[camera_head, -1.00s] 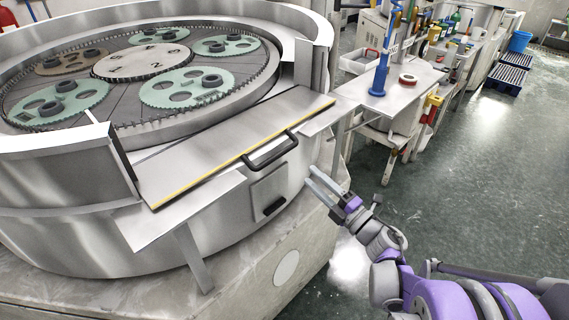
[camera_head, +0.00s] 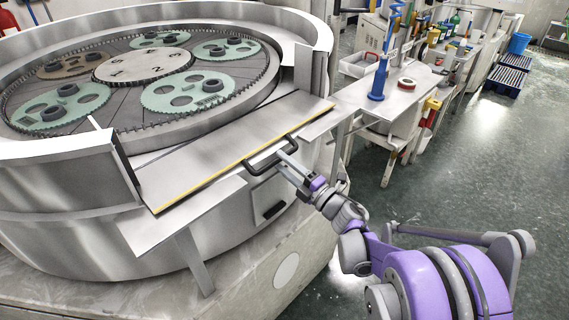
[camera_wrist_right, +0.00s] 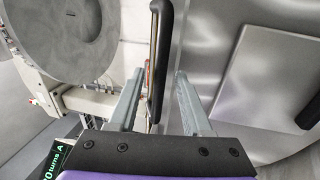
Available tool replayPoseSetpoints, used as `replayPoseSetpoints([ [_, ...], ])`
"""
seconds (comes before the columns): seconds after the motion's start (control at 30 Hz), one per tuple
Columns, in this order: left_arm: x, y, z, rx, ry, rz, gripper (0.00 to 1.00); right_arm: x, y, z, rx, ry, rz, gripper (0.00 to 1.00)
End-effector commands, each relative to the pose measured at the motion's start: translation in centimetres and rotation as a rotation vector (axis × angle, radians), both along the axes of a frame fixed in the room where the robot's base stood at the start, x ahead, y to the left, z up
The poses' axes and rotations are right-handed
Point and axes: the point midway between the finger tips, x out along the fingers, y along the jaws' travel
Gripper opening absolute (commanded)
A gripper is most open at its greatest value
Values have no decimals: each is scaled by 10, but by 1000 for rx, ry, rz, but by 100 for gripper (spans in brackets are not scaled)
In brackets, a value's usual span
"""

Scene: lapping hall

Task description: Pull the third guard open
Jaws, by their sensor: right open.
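The guard (camera_head: 225,140) is a flat metal panel with a yellow front edge, lying across a gap in the round machine's wall. Its black bar handle (camera_head: 268,158) is on the front edge. My right gripper (camera_head: 285,163) is at the right part of the handle. In the right wrist view, the open fingers (camera_wrist_right: 158,77) have the dark handle bar (camera_wrist_right: 160,45) between them, with space showing on both sides. I cannot tell whether either finger touches it. My left gripper is out of view.
The machine's numbered plate (camera_head: 141,65) and green toothed discs (camera_head: 187,91) lie behind the guard. A bench (camera_head: 395,98) with a blue pillar (camera_head: 379,78) and a red-and-white roll (camera_head: 407,83) stands to the right. The green floor (camera_head: 470,150) at right is open.

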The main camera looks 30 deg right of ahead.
Motion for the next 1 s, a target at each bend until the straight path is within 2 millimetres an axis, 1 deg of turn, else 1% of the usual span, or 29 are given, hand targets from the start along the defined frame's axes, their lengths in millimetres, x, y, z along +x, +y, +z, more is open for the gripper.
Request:
replayPoseSetpoints([
  [0.17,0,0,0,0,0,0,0,0,0,0,0,0,0,49],
  [0.2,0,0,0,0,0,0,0,0,0,0,0,0,0,46],
  [0.27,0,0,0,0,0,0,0,0,0,0,0,0,-1,35],
  [0.4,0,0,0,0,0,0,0,0,0,0,0,0,-1,10],
  [0.47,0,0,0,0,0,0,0,0,0,0,0,0,-1,0],
  [1.0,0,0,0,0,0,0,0,0,0,0,0,0,-1,0],
])
